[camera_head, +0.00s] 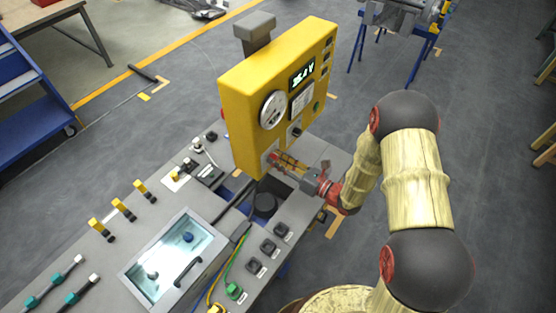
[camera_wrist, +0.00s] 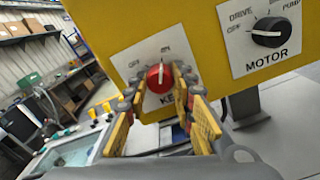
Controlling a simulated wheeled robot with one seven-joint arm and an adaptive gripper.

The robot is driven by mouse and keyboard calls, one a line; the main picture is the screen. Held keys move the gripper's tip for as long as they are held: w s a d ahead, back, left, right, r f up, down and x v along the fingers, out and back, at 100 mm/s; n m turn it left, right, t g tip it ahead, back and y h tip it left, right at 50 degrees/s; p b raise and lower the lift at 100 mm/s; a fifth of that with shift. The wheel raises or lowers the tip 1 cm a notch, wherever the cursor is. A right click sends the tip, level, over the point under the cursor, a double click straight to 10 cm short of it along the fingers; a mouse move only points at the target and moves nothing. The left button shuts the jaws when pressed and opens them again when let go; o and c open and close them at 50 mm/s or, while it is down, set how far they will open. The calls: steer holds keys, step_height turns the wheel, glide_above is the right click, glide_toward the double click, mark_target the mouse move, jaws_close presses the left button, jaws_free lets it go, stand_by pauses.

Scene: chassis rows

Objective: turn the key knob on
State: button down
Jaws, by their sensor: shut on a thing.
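The key knob (camera_wrist: 160,75) is a round red knob on a white plate, low on the yellow panel (camera_head: 250,100). OFF is printed at its upper left and ON above it. A pale mark on the knob looks roughly upright, toward ON, but it is small. My gripper (camera_wrist: 155,90) is shut on the knob, with one yellow-padded finger at its left and one at its right. The fingers hide part of the KEY label. In the head view my gripper (camera_head: 282,165) reaches the panel's lower edge from the right and mostly hides the knob.
A black MOTOR knob (camera_wrist: 273,31) is to the right of the key knob. The panel also has a round gauge (camera_head: 272,109) and a lit display (camera_head: 302,76). The grey console (camera_head: 140,217) below carries yellow levers, a glass-covered box (camera_head: 172,250) and cables.

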steer(key=c, duration=1.6)
jaws_free()
steer(key=shift+o, duration=0.5)
steer(key=v, duration=1.2)
steer(key=shift+f, duration=0.15)
